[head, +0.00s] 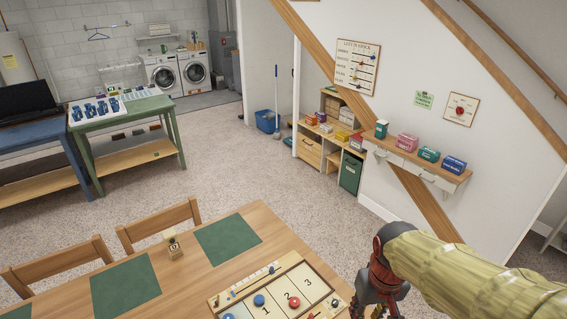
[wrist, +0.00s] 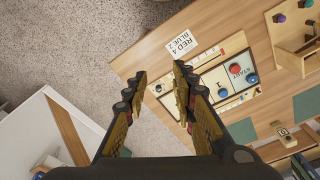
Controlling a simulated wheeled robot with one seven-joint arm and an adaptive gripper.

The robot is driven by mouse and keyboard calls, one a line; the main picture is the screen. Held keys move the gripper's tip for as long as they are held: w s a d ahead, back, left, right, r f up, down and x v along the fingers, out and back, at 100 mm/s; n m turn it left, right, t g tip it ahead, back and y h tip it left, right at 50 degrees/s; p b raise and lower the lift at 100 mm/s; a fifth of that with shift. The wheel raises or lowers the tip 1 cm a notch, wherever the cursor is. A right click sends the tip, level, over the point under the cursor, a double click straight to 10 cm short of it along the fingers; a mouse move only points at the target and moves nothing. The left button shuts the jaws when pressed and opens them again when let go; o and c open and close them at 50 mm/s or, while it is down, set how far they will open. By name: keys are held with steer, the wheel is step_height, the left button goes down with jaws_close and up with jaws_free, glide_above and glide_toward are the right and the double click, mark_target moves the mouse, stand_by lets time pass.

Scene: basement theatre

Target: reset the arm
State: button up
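My gripper (head: 380,285) is at the bottom of the head view, by the right end of the wooden table, and its lower part is cut off. My arm, in a yellow-green knitted sleeve, reaches in from the right edge. In the wrist view, my gripper (wrist: 160,82) has its two fingers apart, with nothing held between them. The gap looks onto carpet and the table's edge, apart from the game pieces.
The wooden table (head: 190,285) bears a game board (head: 275,295) with red and blue pieces and green mats (head: 228,240). A printed card (wrist: 182,46) lies near its edge. A wall shelf (head: 415,165) with small boxes is at right. Carpet (head: 240,170) beyond the table is clear.

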steer(key=s+r+t+b, duration=0.1)
steer(key=s+r+t, duration=0.3)
steer(key=s+r, duration=0.3)
step_height(320, 180, up, 3)
steer(key=shift+s+m+t, duration=0.3)
steer(key=shift+s+m, duration=0.05)
steer(key=shift+m, duration=0.05)
stand_by(0.6)
